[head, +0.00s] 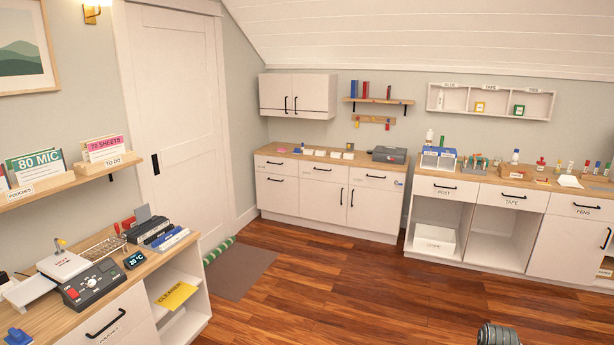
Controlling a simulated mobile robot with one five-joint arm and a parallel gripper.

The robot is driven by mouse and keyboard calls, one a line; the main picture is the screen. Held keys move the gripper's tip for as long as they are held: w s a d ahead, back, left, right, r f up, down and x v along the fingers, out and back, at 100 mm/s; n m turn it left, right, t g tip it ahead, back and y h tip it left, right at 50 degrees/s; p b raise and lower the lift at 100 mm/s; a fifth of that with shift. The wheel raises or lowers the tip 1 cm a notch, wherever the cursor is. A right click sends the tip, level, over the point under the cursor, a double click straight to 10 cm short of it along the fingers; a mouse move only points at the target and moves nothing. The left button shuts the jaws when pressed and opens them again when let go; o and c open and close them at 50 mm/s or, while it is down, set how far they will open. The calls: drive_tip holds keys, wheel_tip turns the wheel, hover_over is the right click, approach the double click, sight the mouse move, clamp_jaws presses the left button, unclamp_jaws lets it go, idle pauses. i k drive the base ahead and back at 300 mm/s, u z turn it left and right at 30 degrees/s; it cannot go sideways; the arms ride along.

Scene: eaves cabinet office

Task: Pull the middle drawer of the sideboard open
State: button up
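A low white cabinet with a wooden top (336,157), which looks like the sideboard, stands against the back wall in the corner. A second white unit (533,188) at the right also has three drawers in view, labelled POST, TAPE and PENS, so the name sideboard is not certain from the picture.
Wooden floor (330,285) lies clear before the back cabinet. A grey-brown mat (240,272) lies by the door. A desk with devices (150,262) stands at front left. A dark ribbed object (498,335), unclear what, shows at the bottom edge.

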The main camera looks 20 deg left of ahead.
sight(313, 170)
drive_tip(key=u, duration=0.5)
drive_tip(key=i, duration=2.45)
drive_tip(key=u, duration=0.7)
drive_tip(key=i, duration=2.7)
drive_tip(key=z, duration=0.35)
drive_tip(key=i, duration=1.35)
drive_tip(key=z, duration=0.25)
drive_tip(key=k, duration=0.8)
drive_tip(key=z, duration=0.2)
drive_tip(key=i, duration=0.8)
drive_tip(key=u, duration=0.1)
